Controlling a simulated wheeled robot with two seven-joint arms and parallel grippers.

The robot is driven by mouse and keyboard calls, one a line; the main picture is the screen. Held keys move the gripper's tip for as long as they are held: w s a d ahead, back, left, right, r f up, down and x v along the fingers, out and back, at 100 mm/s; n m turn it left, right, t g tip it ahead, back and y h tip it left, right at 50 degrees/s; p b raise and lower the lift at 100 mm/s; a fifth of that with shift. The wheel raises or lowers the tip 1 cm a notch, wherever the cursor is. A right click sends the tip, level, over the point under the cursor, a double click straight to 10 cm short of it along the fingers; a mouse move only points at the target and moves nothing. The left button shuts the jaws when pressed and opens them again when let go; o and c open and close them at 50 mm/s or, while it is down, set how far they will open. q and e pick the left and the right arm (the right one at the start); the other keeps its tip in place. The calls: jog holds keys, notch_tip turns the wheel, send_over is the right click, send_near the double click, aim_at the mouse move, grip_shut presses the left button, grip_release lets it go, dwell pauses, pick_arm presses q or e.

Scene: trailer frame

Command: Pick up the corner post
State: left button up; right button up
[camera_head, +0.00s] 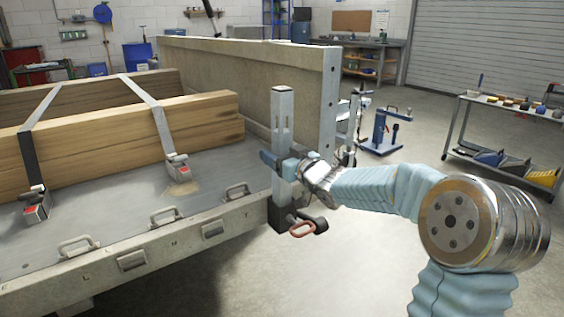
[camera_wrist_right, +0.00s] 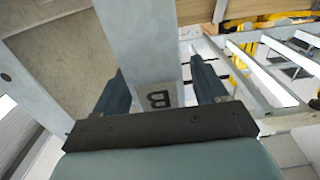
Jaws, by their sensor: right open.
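The corner post (camera_head: 283,112) is a grey square metal post standing upright at the near corner of the trailer bed. Its foot is at a black socket (camera_head: 281,216) with a red-handled pin (camera_head: 302,229) beside it. My right gripper (camera_head: 280,165) is at the post's middle, with its blue fingers around it. In the right wrist view, the post (camera_wrist_right: 143,40) is between the two dark blue fingers of the open gripper (camera_wrist_right: 157,72). Whether a finger touches the post cannot be told. My left gripper is not in view.
Timber beams (camera_head: 130,138) lie strapped on the trailer bed (camera_head: 120,210). A tall side panel (camera_head: 240,82) ends in a post right behind the corner post. A blue stand (camera_head: 383,130) and a tool cart (camera_head: 505,150) are at right. Floor between them is clear.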

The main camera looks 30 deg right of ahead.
aim_at(278, 90)
jog(key=shift+w, duration=0.35)
grip_shut()
jog(key=shift+r, duration=0.15)
notch_tip(278, 90, up, 16)
jog(key=p, duration=0.5)
jog(key=shift+f, duration=0.2)
jog(key=shift+r, duration=1.1)
